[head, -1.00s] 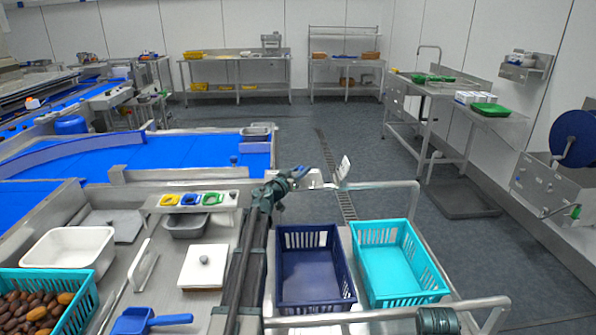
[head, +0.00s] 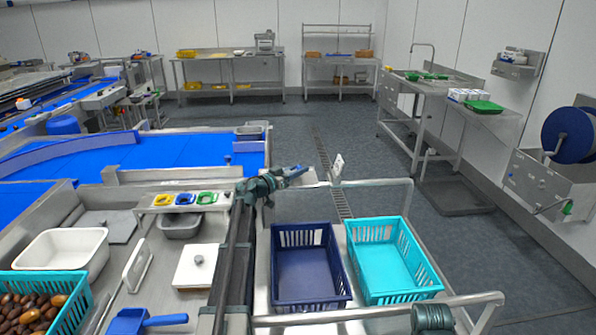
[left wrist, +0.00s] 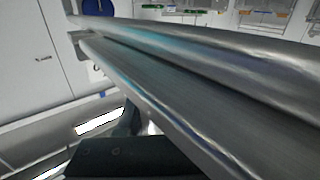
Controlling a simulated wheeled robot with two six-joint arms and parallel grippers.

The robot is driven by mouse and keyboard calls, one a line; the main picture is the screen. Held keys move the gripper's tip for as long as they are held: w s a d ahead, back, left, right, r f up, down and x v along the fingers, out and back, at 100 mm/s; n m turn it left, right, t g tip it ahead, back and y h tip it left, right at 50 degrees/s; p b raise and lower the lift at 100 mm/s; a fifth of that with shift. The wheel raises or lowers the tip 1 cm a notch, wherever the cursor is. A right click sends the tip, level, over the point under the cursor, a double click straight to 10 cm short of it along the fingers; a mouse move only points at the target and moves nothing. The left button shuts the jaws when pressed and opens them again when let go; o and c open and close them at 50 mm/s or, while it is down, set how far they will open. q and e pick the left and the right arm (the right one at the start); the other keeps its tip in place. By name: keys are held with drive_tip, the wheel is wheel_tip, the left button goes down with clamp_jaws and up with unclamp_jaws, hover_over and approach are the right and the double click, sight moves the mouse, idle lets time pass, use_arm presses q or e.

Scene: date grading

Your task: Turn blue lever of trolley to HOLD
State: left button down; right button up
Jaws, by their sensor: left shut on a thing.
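The trolley (head: 470,297) stands right of the workbench, with a pale plate (head: 338,167) upright at its far side. My left gripper (head: 296,172) is at the far left corner of the trolley frame, shut on the blue lever (head: 303,169); only a little blue shows past the jaws. Any marks on the plate are too small to read. In the left wrist view, steel bars (left wrist: 190,85) fill the picture and a dark part of my gripper shows below; the lever cannot be made out there. A dark green part of my right arm shows at bottom right, its jaws hidden.
A navy basket (head: 306,306) and a turquoise basket (head: 402,296) sit empty on the trolley. The bench on the left holds a white tub (head: 40,262), a white board, a blue scoop (head: 128,322) and a basket of dates. Open floor lies beyond and right.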

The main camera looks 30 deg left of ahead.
use_arm(q)
drive_tip(key=c, duration=0.6)
unclamp_jaws()
drive_tip(key=v, duration=1.4)
drive_tip(key=shift+w, duration=0.1)
